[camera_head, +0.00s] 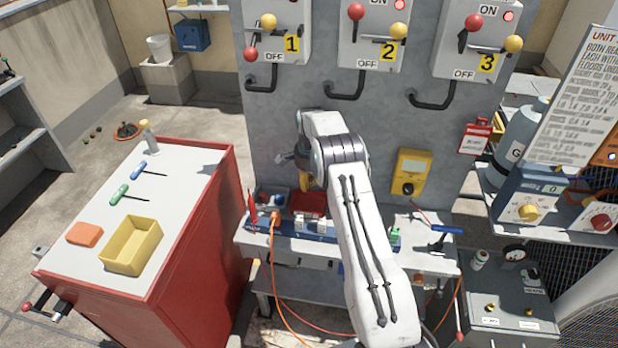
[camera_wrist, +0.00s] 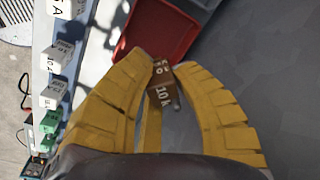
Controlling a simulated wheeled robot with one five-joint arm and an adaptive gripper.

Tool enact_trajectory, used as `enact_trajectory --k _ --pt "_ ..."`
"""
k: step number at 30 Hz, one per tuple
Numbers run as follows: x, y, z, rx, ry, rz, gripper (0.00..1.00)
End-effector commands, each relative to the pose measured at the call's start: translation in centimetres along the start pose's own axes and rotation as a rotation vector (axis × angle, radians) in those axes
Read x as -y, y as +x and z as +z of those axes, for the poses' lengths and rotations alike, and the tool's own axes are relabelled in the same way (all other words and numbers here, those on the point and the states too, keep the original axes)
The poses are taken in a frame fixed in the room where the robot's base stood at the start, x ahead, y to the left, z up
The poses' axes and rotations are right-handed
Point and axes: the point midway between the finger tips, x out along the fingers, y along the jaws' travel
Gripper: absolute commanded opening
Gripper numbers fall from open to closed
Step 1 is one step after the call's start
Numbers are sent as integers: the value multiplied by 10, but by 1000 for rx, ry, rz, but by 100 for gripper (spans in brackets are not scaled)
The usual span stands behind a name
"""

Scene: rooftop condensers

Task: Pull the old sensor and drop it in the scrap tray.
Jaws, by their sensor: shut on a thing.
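A small brown block (camera_wrist: 161,96) marked "10 A" sits between the yellow fingertips of my gripper (camera_wrist: 163,80) in the wrist view. I take it for the old sensor. The gripper is shut on it. A red tray (camera_wrist: 165,30), which may be the scrap tray, lies just beyond the fingertips, and the block overlaps its near edge in the picture. In the head view the red tray (camera_head: 308,203) is on the bench against the grey panel, and my gripper (camera_head: 306,183) is just above it. The block cannot be made out there.
A blue rail (camera_wrist: 42,30) with white and green blocks runs along the left of the wrist view. The red cabinet (camera_head: 190,230) at left bears a yellow bin (camera_head: 146,250) and screwdrivers. A yellow meter (camera_head: 411,172) hangs on the panel; an orange cable (camera_head: 273,250) hangs off the bench.

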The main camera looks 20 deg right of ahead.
Motion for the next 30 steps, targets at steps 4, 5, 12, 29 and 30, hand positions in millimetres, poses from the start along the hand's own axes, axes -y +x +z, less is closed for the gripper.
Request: enact_trajectory --k 4,5,12,29,30 --pt "-1 7 0 0 0 0 0" --pt "-1 7 0 0 0 0 0" --pt "-1 7 0 0 0 0 0" --pt "-1 6 0 0 0 0 50" --pt "0 5 0 0 0 -1 50"
